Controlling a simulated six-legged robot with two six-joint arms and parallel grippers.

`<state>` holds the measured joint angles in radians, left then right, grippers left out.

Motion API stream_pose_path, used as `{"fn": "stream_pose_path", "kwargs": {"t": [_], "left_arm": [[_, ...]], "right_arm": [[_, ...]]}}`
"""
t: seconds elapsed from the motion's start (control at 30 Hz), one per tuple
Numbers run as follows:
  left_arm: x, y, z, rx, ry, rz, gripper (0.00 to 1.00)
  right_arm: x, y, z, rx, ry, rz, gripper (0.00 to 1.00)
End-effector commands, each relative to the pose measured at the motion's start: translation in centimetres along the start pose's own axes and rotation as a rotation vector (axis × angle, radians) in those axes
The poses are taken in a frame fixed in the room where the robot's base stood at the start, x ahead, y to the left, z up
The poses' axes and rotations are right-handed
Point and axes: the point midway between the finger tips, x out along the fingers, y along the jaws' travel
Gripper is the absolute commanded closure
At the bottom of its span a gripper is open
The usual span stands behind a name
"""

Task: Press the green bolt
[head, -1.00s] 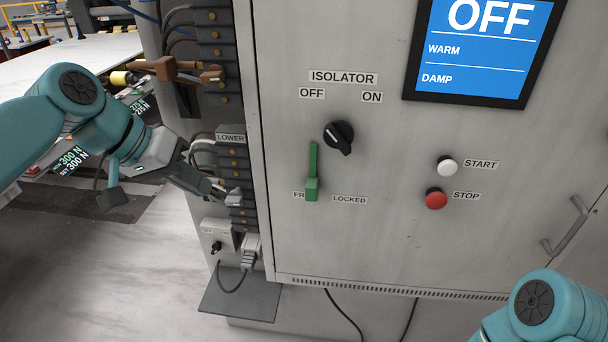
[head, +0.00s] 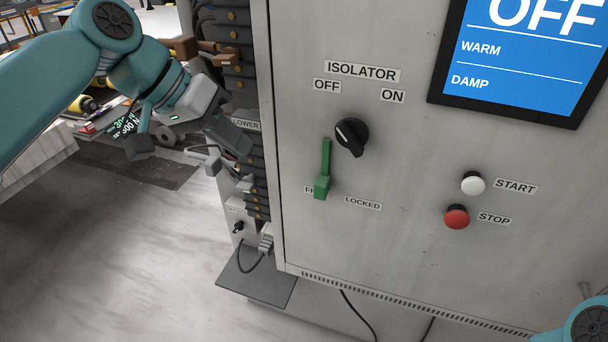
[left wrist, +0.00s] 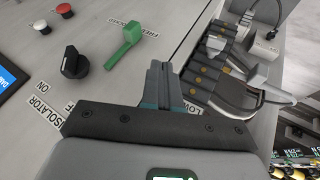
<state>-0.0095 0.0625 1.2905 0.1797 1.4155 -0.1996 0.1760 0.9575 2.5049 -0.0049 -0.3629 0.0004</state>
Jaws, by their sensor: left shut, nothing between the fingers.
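The green bolt (head: 323,172) is an upright green handle with a thicker block at its lower end, on the cabinet front under the isolator knob. Its block covers most of the FREE label; the LOCKED label (head: 362,203) is to its right. In the left wrist view the bolt (left wrist: 123,47) shows up and left of the fingertips. My left gripper (head: 240,140) is shut and empty, left of the bolt and apart from it, near the LOWER label. Its closed fingers show in the left wrist view (left wrist: 157,72). My right gripper is out of view.
The black isolator knob (head: 352,137) sits just above and right of the bolt. A white START button (head: 473,183), a red STOP button (head: 457,217) and a blue screen reading OFF (head: 517,65) are farther right. Terminal blocks with cables (head: 258,180) line the cabinet's left edge.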

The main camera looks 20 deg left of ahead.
Motion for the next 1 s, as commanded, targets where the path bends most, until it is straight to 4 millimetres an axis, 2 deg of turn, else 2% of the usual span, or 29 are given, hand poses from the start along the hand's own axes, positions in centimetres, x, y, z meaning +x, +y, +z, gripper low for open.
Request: {"fn": "stream_pose_path", "kwargs": {"t": [0.13,0.27,0.67,0.7,0.8,1.0], "left_arm": [[0.4,-0.1,0.0,-0.001,-0.002,0.000,1.00],[2.2,0.0,0.0,-0.001,-0.005,0.001,1.00],[10.7,0.3,-0.2,0.000,-0.005,0.001,1.00],[10.7,1.3,-0.4,0.004,-0.003,0.002,1.00],[11.3,2.6,-0.4,0.003,-0.002,0.001,1.00],[12.1,3.7,-0.3,0.000,-0.001,0.000,1.00]], "right_arm": [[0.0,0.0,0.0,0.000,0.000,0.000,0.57],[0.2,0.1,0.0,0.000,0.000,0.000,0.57],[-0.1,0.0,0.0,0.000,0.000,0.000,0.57],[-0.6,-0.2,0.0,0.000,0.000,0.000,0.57],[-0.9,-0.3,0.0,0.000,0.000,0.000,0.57],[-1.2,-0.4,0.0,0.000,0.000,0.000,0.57]]}}
